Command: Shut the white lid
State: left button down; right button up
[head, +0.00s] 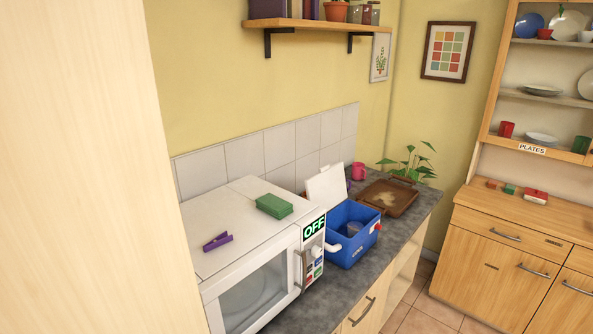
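The white lid (326,185) stands raised, tilted up at the back edge of a blue box (345,251) on the grey counter. The box is open at the top, and a greyish round thing shows inside it. A white curved part sticks out at its left front and a red part at its right side. Neither of my grippers is in view.
A white microwave (250,250) stands just left of the box, with a green block (274,206) and a purple peg (217,242) on top. A brown tray (389,198), a pink mug (358,170) and a plant (412,163) are behind the box to the right. A wooden dresser (500,255) stands at right.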

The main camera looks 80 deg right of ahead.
aim_at(327, 188)
jog(key=z, duration=5)
jog(key=i, duration=3.1)
jog(key=u, duration=3.2)
